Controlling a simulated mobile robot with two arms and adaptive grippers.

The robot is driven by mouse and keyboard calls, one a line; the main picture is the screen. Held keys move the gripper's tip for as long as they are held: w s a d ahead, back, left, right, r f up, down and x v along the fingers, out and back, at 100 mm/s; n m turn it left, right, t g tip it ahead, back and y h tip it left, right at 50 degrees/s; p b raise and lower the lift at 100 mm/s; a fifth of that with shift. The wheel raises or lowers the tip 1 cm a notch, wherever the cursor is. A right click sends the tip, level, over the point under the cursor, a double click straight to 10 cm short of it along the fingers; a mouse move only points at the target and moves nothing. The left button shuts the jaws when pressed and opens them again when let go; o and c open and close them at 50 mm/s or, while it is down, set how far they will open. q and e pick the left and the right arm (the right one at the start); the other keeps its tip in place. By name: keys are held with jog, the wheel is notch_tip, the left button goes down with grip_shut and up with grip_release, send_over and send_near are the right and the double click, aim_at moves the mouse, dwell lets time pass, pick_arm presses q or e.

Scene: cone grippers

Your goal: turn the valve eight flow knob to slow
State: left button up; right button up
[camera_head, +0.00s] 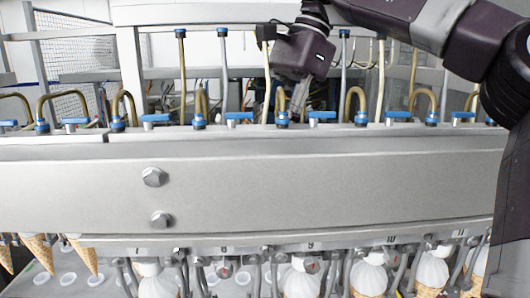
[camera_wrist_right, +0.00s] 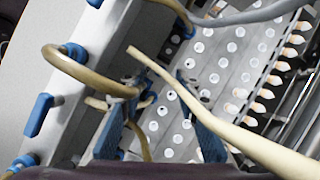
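Blue flow knobs stand in a row along the top of the steel beam. The knob nearest above label 8 (camera_head: 222,250) is a blue lever (camera_head: 237,118); I take it as valve eight's. It lies roughly along the beam, and its setting cannot be read. My right gripper (camera_head: 290,106) reaches down behind the beam, to the right of that knob and apart from it. In the right wrist view its two fingers (camera_wrist_right: 152,88) are spread, with tan hoses showing around and between them. A blue lever (camera_wrist_right: 40,115) shows left of the fingers. My left gripper is not in view.
The steel beam (camera_head: 330,185) spans the head view. Tan hoses (camera_head: 355,97) and upright tubes (camera_head: 183,75) crowd around the knobs. Another blue knob (camera_head: 321,116) is right of the gripper. Cones (camera_head: 368,278) hang below. A perforated tray (camera_wrist_right: 225,60) shows in the wrist view.

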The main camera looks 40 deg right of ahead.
jog(key=shift+x, duration=0.8)
jog(key=shift+a+f, duration=0.15)
jog(key=shift+f, duration=0.15)
grip_shut()
